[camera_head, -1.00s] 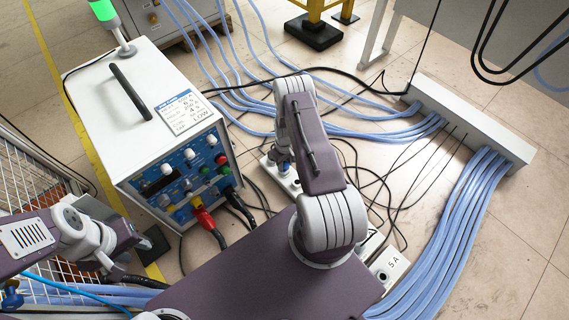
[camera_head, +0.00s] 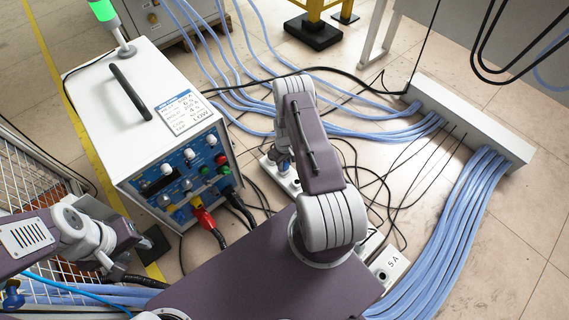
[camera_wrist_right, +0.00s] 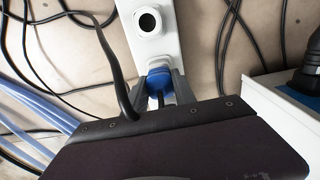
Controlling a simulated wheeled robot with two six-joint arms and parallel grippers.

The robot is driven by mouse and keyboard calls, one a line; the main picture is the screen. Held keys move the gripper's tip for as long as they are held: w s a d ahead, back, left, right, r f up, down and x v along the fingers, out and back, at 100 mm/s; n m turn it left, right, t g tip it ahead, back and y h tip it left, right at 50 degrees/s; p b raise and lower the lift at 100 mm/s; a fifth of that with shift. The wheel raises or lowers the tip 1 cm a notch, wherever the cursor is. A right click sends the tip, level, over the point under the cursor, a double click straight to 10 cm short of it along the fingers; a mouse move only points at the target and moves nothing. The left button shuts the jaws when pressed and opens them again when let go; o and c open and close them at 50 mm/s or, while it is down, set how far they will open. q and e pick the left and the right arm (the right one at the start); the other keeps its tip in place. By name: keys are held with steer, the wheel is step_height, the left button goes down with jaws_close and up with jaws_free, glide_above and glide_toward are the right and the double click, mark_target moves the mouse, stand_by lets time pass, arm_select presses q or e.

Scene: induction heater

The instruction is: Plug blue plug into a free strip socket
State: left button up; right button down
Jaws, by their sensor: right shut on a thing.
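The blue plug (camera_wrist_right: 157,84) is between the fingers of my right gripper (camera_wrist_right: 158,88), which is shut on it. It is at the near part of the white socket strip (camera_wrist_right: 147,45) in the right wrist view. I cannot tell whether its pins are in a socket. A round dark socket (camera_wrist_right: 148,20) shows uncovered on the strip beyond it. In the head view the strip (camera_head: 291,186) is largely hidden under my right arm, and a bit of blue shows at the right gripper (camera_head: 284,166). My left arm is at the lower left, its fingers not clear.
The heater box (camera_head: 165,125) with a red plug (camera_head: 203,218) in its front stands left of the strip. Black cables (camera_head: 375,190) lie loose around it. Blue hoses (camera_head: 470,205) run into a grey channel (camera_head: 470,120) at the right. A white box (camera_wrist_right: 280,115) is right of the gripper.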

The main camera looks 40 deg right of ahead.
steer(key=shift+f+b, duration=0.55)
steer(key=shift+f, duration=0.15)
steer(key=c, duration=0.9)
jaws_free()
steer(key=shift+c, duration=0.2)
step_height(320, 180, up, 9)
steer(key=p, duration=0.6)
steer(key=shift+r+p, duration=0.2)
steer(key=shift+p, duration=0.2)
steer(key=shift+f, duration=0.1)
